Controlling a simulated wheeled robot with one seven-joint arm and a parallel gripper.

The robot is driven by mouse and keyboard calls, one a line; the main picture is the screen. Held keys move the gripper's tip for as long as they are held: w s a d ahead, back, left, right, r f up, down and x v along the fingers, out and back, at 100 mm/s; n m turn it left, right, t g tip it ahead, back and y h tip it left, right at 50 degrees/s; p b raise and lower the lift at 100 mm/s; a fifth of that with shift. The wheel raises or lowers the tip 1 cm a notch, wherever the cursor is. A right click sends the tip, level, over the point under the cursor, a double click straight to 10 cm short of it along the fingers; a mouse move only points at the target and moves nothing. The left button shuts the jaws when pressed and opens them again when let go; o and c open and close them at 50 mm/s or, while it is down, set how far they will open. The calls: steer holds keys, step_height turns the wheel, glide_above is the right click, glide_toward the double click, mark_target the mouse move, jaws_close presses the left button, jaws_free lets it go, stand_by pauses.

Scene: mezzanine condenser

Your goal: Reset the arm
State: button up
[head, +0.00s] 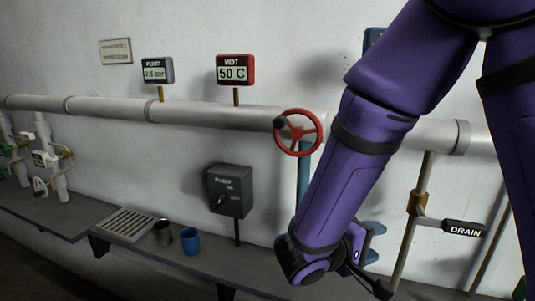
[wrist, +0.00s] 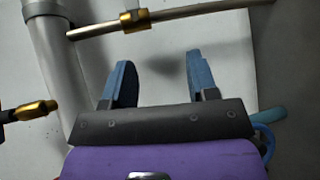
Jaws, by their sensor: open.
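My purple arm hangs down across the right half of the head view, in front of the wall and the pipe. My gripper (head: 377,243) is at its lower end, partly hidden behind the wrist. In the wrist view my gripper (wrist: 159,64) shows two blue fingers spread apart with nothing between them. Beyond the fingers is bare grey wall. A thin pipe with a brass fitting (wrist: 134,20) crosses above the fingertips in that view and appears apart from them.
A large horizontal pipe (head: 110,106) runs along the wall with a red handwheel (head: 298,132). The black-handled DRAIN valve (head: 465,229) is right of my gripper. A dark pump switch box (head: 230,190), metal cup (head: 163,233) and blue cup (head: 190,241) are left, near a shelf grate (head: 128,224).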

steer(key=s+d+r+m+g+y, duration=0.5)
steer(key=s+d+r+g, duration=0.2)
steer(key=s+d, duration=0.15)
steer(key=s+r+m+t+y, duration=0.1)
steer(key=s+r+t+y, duration=0.4)
steer(key=r+y, duration=0.3)
steer(key=shift+s+d+r+t+y, duration=0.3)
steer(key=shift+s+d+r+y, duration=0.1)
steer(key=shift+s+r, duration=0.4)
steer(key=shift+f, duration=0.1)
stand_by(5.4)
